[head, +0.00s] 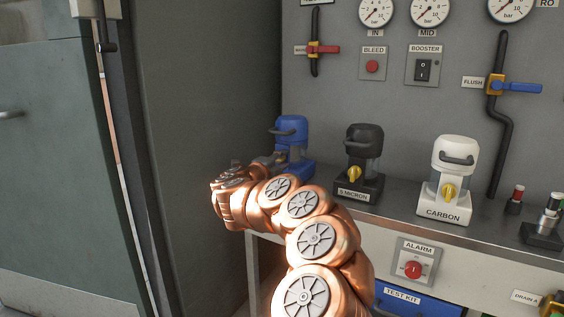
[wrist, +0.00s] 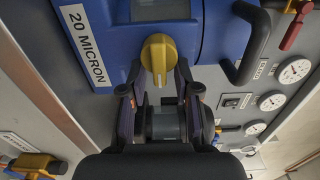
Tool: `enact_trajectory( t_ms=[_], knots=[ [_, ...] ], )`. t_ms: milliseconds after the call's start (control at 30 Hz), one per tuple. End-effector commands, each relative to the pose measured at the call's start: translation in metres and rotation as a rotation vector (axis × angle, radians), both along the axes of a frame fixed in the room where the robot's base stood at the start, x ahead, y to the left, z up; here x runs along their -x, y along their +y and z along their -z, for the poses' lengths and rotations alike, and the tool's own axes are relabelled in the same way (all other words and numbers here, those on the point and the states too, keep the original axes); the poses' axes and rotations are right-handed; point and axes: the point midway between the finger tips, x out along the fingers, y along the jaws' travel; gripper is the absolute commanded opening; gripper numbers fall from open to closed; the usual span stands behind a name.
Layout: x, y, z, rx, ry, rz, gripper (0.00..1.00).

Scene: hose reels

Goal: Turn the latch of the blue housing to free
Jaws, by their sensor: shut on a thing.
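The blue housing (head: 293,140) stands at the left end of the bench in the head view, with my arm in front of its lower part. In the wrist view the blue housing (wrist: 222,35) fills the top, with a "20 MICRON" label (wrist: 85,47) on it. Its yellow latch (wrist: 158,52) points up and down in that picture. My gripper (wrist: 159,75) has a finger on each side of the latch and is shut on it. In the head view my gripper (head: 272,162) is at the housing's front; the latch is hidden there.
A black "5 MICRON" housing (head: 364,150) and a white "CARBON" housing (head: 454,165) stand to the right, each with a yellow latch. Gauges, switches and valves line the wall panel (head: 380,100) behind. A green cabinet (head: 60,170) stands at the left.

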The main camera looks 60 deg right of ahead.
Motion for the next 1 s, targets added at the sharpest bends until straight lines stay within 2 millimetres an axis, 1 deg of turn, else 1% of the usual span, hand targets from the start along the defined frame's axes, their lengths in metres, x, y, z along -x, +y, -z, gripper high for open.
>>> enact_trajectory(
  t_ms=[33,67,200,300,567,667,833,1000],
  knots=[
    [0.0,0.0,0.001,-0.002,0.0,0.0,0.0],
    [0.0,0.0,0.001,-0.002,0.0,0.0,0.32],
    [0.0,0.0,0.001,-0.001,0.0,0.0,0.47],
    [0.0,0.0,0.001,-0.001,0.0,0.0,0.55],
    [0.0,0.0,0.0,-0.001,0.0,0.0,0.55],
    [0.0,0.003,0.0,-0.001,0.0,-0.001,0.55],
    [0.001,0.019,0.0,-0.001,0.0,0.0,0.55],
    [0.001,0.046,-0.001,-0.001,-0.002,-0.003,0.55]
  ],
)
